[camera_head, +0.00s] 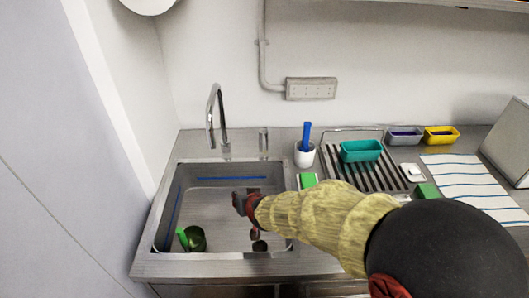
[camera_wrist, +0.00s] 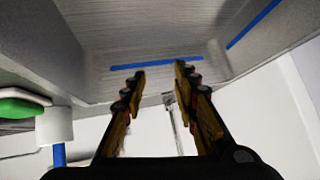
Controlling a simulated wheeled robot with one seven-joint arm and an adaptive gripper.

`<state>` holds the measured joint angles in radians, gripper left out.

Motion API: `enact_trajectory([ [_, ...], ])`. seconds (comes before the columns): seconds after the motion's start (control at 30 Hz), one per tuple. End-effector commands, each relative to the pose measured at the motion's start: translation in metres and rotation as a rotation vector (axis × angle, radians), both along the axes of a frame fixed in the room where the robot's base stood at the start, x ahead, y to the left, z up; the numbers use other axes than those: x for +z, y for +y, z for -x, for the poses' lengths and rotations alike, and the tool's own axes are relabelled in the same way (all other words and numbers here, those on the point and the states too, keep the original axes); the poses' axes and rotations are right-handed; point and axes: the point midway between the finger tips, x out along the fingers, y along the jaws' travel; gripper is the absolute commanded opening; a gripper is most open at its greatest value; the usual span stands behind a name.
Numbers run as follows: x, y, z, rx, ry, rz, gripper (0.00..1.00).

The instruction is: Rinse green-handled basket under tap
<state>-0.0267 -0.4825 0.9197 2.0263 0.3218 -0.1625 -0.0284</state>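The green-handled basket (camera_head: 196,238) lies at the front left of the sink (camera_head: 205,215). It looks small, dark green and round, with a bright green handle to its left. The curved metal tap (camera_head: 212,112) rises behind the sink, its spout above the rear left. My gripper (camera_head: 240,203) is over the sink, right of and behind the basket, apart from it. In the wrist view my gripper (camera_wrist: 160,72) has its two fingers spread with nothing between them. The basket does not show in the wrist view.
A white cup (camera_head: 304,157) with a blue-handled brush stands right of the sink, near a green sponge-like block (camera_head: 309,180). A teal tub (camera_head: 361,150) sits on the drying rack (camera_head: 334,162). Grey (camera_head: 405,136) and yellow tubs (camera_head: 440,135) stand farther right. A wall closes the left.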

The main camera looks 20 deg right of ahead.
Motion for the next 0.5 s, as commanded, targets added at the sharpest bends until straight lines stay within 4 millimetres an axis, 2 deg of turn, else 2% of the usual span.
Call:
enact_trajectory([
  [0.03, -0.011, -0.008, -0.013, -0.033, -0.052, 0.009, 0.30],
  [0.07, -0.013, -0.014, -0.021, -0.056, -0.091, 0.018, 0.30],
  [0.2, -0.010, -0.044, -0.051, -0.160, -0.281, 0.069, 0.30],
  [0.33, 0.012, -0.071, -0.065, -0.250, -0.459, 0.130, 0.30],
  [0.5, 0.048, -0.095, -0.068, -0.331, -0.634, 0.197, 0.30],
])
